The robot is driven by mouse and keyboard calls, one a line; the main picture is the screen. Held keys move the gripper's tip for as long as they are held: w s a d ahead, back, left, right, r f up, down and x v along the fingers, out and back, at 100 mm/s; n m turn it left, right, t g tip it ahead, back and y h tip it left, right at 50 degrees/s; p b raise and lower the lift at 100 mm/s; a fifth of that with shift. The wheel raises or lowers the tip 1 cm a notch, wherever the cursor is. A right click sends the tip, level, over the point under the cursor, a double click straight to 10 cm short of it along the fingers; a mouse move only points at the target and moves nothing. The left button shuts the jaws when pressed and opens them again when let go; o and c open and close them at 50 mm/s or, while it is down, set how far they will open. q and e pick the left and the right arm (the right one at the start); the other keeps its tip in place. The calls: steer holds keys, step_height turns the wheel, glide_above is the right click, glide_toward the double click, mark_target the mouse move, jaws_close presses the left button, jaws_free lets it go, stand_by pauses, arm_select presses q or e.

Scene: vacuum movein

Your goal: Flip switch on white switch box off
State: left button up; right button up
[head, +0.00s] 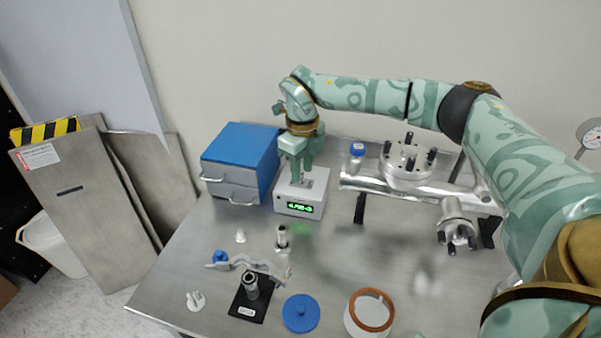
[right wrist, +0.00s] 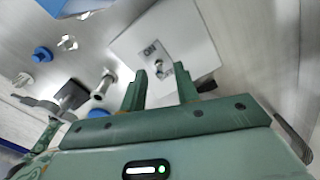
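The white switch box (head: 291,194) stands on the steel table with a lit green display on its front. My right gripper (head: 297,170) is over the box top, pointing down. In the right wrist view its two fingers (right wrist: 162,82) are apart, with the switch showing between their tips. I cannot tell whether a finger touches it. In the head view the gripper hides the switch. My left gripper is not in view.
A blue-topped box (head: 240,150) with handles stands just left of the switch box. A metal flanged pipe assembly (head: 408,162) lies to the right. Small fittings, a blue disc (head: 301,313) and a ringed white container (head: 370,312) occupy the table front.

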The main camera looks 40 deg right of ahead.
steer(key=shift+f, duration=0.5)
jaws_close()
steer(key=p, duration=0.1)
steer(key=s+t+y+p, duration=0.1)
steer(key=shift+d+r+t+p, duration=0.25)
steer(key=shift+r+t+p, duration=0.05)
steer(key=shift+p, duration=0.1)
steer(key=shift+d+f+t+y+p, duration=0.2)
steer(key=shift+t+y+p, duration=0.1)
steer(key=shift+y, duration=0.2)
steer(key=shift+s+f+t+y, duration=0.15)
steer(key=shift+f+t+y, duration=0.1)
steer(key=shift+t+y, duration=0.45)
steer(key=shift+d, duration=0.1)
jaws_free()
